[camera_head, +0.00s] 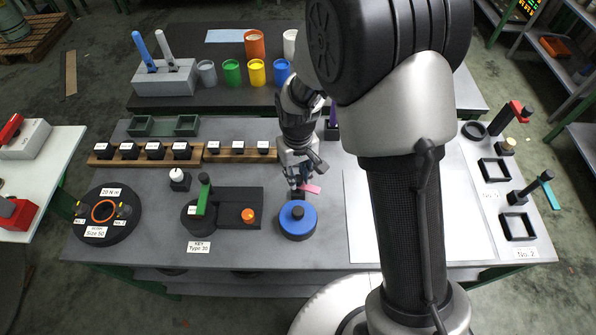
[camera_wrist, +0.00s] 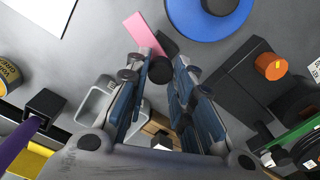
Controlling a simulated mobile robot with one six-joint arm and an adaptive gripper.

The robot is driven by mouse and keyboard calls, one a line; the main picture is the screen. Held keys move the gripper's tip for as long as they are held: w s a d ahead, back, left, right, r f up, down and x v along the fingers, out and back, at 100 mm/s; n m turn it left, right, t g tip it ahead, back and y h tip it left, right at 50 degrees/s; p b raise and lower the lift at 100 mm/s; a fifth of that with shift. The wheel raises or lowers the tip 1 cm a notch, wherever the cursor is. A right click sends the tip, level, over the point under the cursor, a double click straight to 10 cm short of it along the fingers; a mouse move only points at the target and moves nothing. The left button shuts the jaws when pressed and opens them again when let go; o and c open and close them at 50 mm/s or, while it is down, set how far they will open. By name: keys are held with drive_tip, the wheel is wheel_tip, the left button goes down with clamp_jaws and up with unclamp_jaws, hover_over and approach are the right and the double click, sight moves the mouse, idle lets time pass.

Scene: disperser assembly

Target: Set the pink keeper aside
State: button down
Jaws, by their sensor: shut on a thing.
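The pink keeper (camera_head: 311,188) shows as a small flat pink strip just behind the blue round part (camera_head: 297,221). In the wrist view the pink keeper (camera_wrist: 144,35) lies at the fingertips, beside a dark round end and a dark block. My gripper (camera_head: 301,186) points down there, its fingers closed in on the keeper's dark end. The fingers partly hide the grip, and I cannot tell whether the keeper is clear of the table. In the wrist view the blue round part (camera_wrist: 206,18) is close by, apart from the strip.
A dark fixture with a green handle (camera_head: 203,197) and an orange knob (camera_head: 248,215) stands left of the blue part. Wooden racks with black blocks (camera_head: 155,152) lie behind it. A white sheet (camera_head: 418,220) on the right is clear. Coloured cups (camera_head: 256,72) stand at the back.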

drive_tip(key=shift+n, duration=1.9)
drive_tip(key=shift+p, duration=0.3)
drive_tip(key=c, duration=1.4)
unclamp_jaws()
drive_tip(key=shift+o, duration=0.2)
wheel_tip(320, 180, up, 12)
drive_tip(key=shift+r, duration=0.1)
